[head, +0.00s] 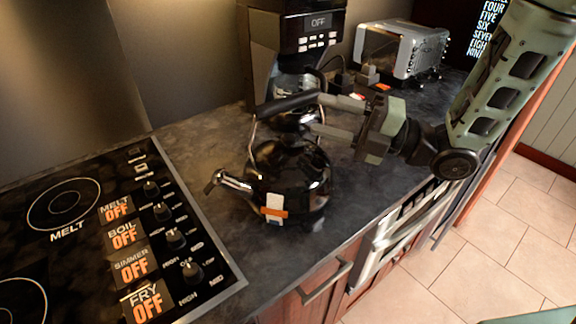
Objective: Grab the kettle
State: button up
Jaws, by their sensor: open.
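The kettle (293,174) is dark and shiny, with a black handle arching over its top and a spout pointing left. It stands upright on the dark countertop, right of the stove panel. A small white and orange block (273,208) shows at its front side. My gripper (318,115) reaches in from the right at the height of the kettle's handle. Its two fingers are apart and point left, the upper one close to the handle's right end. I cannot tell whether a finger touches the handle. No grip on the kettle shows.
A coffee machine (318,32) stands behind the kettle. A silver toaster (401,50) is at the back right. The stove panel (112,240) with several knobs lies at left. A drawer handle (325,283) sticks out below the counter's front edge. The countertop left of the kettle is clear.

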aim_at(296, 105)
jog(key=x, duration=0.2)
jog(key=shift+w+a+r+p, duration=0.1)
jog(key=shift+w+a+p, duration=0.05)
jog(key=shift+a+p, duration=0.25)
jog(key=p+x, duration=0.2)
jog(key=x, duration=0.2)
jog(key=shift+w+r+p, duration=0.1)
jog(key=shift+r+p, duration=0.1)
jog(key=shift+p, duration=0.2)
jog(key=shift+w+a+f, duration=0.1)
jog(key=shift+w+a, duration=0.1)
jog(key=shift+a, duration=0.3)
grip_shut()
dwell(0.4)
